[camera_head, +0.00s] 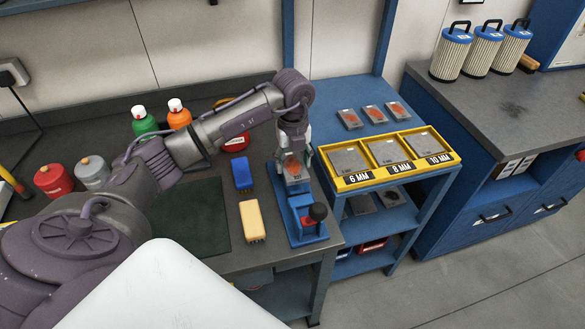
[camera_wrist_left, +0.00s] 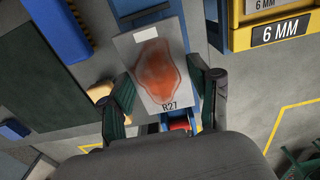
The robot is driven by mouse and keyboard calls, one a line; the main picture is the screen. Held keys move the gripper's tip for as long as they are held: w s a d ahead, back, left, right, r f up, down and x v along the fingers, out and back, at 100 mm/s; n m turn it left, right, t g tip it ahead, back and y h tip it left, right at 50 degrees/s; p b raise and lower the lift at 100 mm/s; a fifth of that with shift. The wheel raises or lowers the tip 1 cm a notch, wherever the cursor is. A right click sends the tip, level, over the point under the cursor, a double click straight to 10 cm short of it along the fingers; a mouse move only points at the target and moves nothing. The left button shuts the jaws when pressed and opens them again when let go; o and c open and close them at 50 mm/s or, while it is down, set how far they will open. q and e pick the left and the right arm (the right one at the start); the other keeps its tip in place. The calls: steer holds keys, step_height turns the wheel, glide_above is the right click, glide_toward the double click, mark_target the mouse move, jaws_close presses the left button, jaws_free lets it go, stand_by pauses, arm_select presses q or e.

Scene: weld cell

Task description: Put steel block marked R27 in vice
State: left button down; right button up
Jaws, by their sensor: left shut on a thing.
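The steel block marked R27 (camera_wrist_left: 160,75) is a flat grey plate with a rust-orange patch and a small white label. It also shows in the head view (camera_head: 296,171). My left gripper (camera_head: 293,150) is shut on the block, with one finger on each side edge. The blue vice (camera_head: 306,236), with a red and black knob at its near end, stands on the bench. The block is over the far part of the vice; I cannot tell whether it touches it. In the wrist view the block and gripper hide most of the vice. My right gripper is not in view.
A blue brush (camera_head: 242,171) and a yellow brush (camera_head: 251,220) lie left of the vice. Right of it is a yellow tray (camera_head: 391,172) with plates in 6, 8 and 10 MM compartments. Three rust-marked blocks (camera_head: 375,114) lie behind it. Bottles (camera_head: 144,121) stand at the back left.

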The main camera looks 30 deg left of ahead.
mark_target(293, 165)
arm_select(q)
step_height(293, 165, down, 3)
steer(key=shift+f+p, duration=0.2)
steer(key=shift+p, duration=0.6)
steer(key=shift+a+f, duration=0.1)
steer(key=shift+f, duration=0.15)
steer(key=shift+f, duration=0.15)
steer(key=shift+c, duration=1.2)
jaws_free()
steer(key=shift+s, duration=0.1)
